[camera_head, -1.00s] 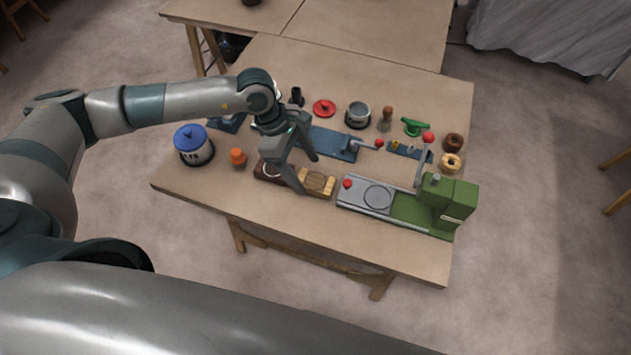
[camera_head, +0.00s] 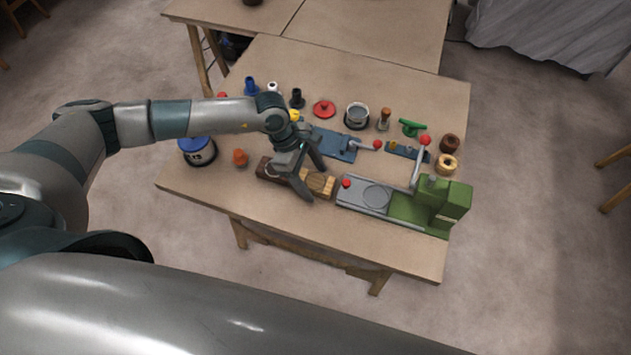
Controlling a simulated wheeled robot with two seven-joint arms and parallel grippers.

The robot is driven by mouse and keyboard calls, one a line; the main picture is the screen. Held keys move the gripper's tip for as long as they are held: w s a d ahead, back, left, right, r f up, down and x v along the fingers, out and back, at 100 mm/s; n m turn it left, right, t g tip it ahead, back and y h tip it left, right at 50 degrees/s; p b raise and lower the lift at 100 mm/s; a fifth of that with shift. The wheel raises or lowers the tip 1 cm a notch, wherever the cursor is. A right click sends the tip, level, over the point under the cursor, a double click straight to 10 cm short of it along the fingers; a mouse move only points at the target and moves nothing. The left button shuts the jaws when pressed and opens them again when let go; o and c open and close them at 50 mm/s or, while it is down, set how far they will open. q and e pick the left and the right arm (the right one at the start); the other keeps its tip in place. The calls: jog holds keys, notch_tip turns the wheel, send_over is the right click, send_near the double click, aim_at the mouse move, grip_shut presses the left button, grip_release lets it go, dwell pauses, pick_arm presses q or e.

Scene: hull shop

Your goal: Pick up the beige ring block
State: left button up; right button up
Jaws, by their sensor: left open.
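A beige block with a round ring shape in its top (camera_head: 326,180) lies near the front middle of the table, at the right end of a dark brown block (camera_head: 266,168). My left gripper (camera_head: 315,183) is open over the beige block, pointing down. One finger reaches its near left side and the other its far side. Part of the block is hidden behind the fingers, and I cannot tell whether they touch it. My right gripper is out of view.
A green and grey machine with a red-knobbed lever (camera_head: 443,204) stands close on the right. An orange piece (camera_head: 240,158) and a blue-lidded pot (camera_head: 200,153) stand left. A blue plate tool (camera_head: 332,144) lies behind. A tan ring (camera_head: 447,164) lies far right.

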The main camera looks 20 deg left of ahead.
pick_arm(q)
jog(key=shift+f+b, duration=0.2)
jog(key=shift+b, duration=0.2)
dwell(0.6)
jog(key=c, duration=1.2)
